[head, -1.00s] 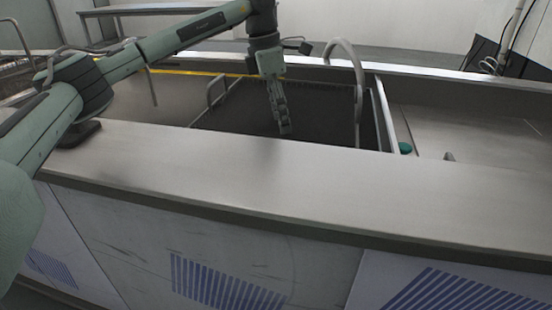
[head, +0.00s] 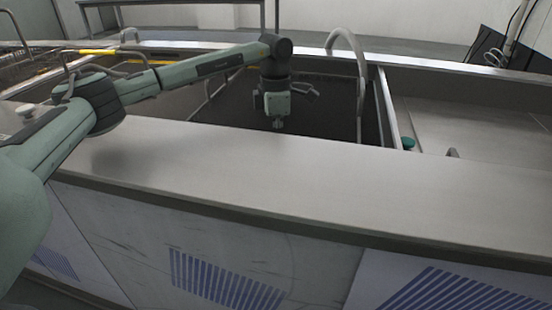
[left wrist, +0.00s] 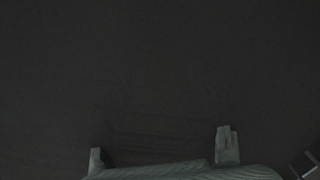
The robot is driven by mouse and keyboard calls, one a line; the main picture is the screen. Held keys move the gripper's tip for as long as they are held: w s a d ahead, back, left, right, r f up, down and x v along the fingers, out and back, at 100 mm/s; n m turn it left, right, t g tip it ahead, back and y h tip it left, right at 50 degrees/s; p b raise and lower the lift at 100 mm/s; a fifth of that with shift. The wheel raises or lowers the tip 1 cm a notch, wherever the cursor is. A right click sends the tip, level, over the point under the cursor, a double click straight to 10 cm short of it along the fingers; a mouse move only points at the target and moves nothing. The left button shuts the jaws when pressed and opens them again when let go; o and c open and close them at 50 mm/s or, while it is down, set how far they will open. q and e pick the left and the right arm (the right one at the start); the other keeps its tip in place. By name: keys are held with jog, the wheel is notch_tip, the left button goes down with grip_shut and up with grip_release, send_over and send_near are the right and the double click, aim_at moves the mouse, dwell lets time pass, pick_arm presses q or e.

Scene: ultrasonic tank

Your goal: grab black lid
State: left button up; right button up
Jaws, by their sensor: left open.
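A dark, nearly black flat surface (head: 325,115) lies inside the tank opening in the head view; it looks like the black lid, though its edges are partly hidden by the tank's front rim. A curved metal handle (head: 361,75) rises at its right side. My left gripper (head: 279,125) hangs over the dark surface, pointing down. In the left wrist view my gripper (left wrist: 162,150) has its two fingers wide apart with nothing between them, and dark surface fills the picture beyond. The gap between fingertips and surface cannot be judged. My right gripper is not in view.
The steel front ledge (head: 300,175) of the tank is clear. A metal divider (head: 387,105) and a green knob (head: 408,143) stand right of the opening. An empty steel basin (head: 475,125) lies farther right. A table (head: 180,3) stands behind.

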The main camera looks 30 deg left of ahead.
pick_arm(q)
grip_shut()
dwell(0.3)
jog(key=shift+r, duration=0.15)
